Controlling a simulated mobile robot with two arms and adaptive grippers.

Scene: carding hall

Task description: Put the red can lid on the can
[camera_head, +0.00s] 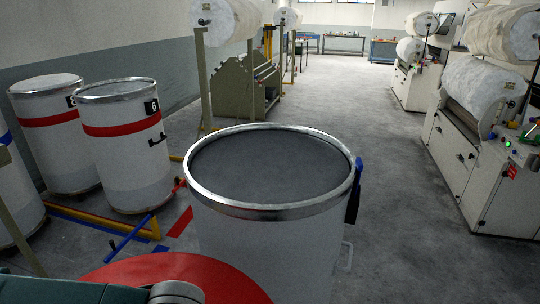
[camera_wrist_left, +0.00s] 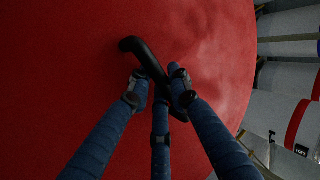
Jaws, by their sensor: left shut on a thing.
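The red can lid (camera_head: 200,272) shows at the bottom of the head view, in front of and lower in the picture than the can's rim, partly covered by my left arm. The can (camera_head: 265,240) is a large white cylinder with a metal rim and a dark grey inside; its top is open. In the left wrist view the red lid (camera_wrist_left: 75,70) fills most of the picture. My left gripper (camera_wrist_left: 158,85) is shut on the lid's black handle (camera_wrist_left: 145,55). The gripper's fingers are hidden in the head view. My right gripper is not in view.
Two white cans with red bands (camera_head: 125,140) (camera_head: 57,140) stand at the left. A yellow floor frame (camera_head: 105,222) and a blue bar (camera_head: 130,238) lie near them. A blue item (camera_head: 356,180) hangs on the can's right side. Machines (camera_head: 480,150) line the right; the aisle between is clear.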

